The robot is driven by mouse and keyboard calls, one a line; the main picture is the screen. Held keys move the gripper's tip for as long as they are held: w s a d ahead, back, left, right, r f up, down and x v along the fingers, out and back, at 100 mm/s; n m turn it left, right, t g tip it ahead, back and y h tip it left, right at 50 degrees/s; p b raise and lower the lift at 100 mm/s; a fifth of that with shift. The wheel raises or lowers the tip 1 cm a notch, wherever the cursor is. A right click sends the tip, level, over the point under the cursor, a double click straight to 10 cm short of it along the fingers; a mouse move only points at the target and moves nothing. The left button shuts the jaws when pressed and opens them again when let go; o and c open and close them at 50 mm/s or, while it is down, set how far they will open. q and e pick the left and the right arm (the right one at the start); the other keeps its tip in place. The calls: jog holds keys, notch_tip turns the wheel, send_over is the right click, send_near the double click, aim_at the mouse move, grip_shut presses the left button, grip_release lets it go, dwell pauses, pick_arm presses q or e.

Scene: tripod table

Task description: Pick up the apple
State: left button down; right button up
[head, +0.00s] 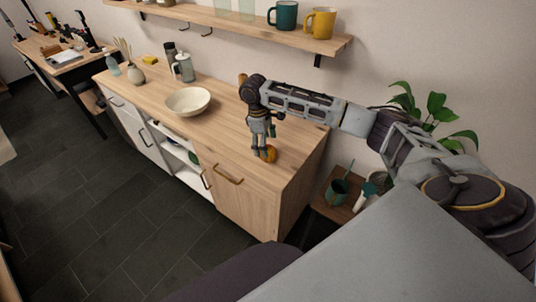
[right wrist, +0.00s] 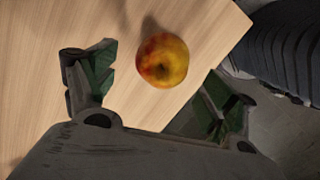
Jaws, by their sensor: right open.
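The apple (right wrist: 162,60), red and yellow, rests on the wooden countertop near its corner. In the head view the apple (head: 268,153) shows at the fingers' lower end, partly hidden by them. My right gripper (head: 262,150) points down over it. In the right wrist view the right gripper's two fingers (right wrist: 155,90) are spread wide, with the apple between and just beyond their tips, and nothing is held. Whether a finger touches the apple I cannot tell. My left gripper is not in view.
A cream bowl (head: 188,101) stands left of the gripper on the countertop (head: 225,140). A pitcher (head: 184,67) and a vase (head: 136,73) stand farther left. A shelf (head: 230,22) with mugs hangs above. A small side table (head: 325,206) with pots stands right of the cabinet.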

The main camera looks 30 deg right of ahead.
jog(key=shift+f, duration=0.1)
jog(key=shift+s+d+f, duration=0.15)
jog(key=shift+s+f, duration=0.05)
jog(key=shift+f, duration=0.4)
jog(key=f, duration=0.3)
jog(key=shift+s+d+f, duration=0.15)
jog(key=shift+s, duration=0.1)
jog(key=shift+f, duration=0.2)
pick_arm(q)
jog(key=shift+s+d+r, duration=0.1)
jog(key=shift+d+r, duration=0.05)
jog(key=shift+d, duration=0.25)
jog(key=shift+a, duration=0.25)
pick_arm(e)
jog(key=shift+c, duration=0.4)
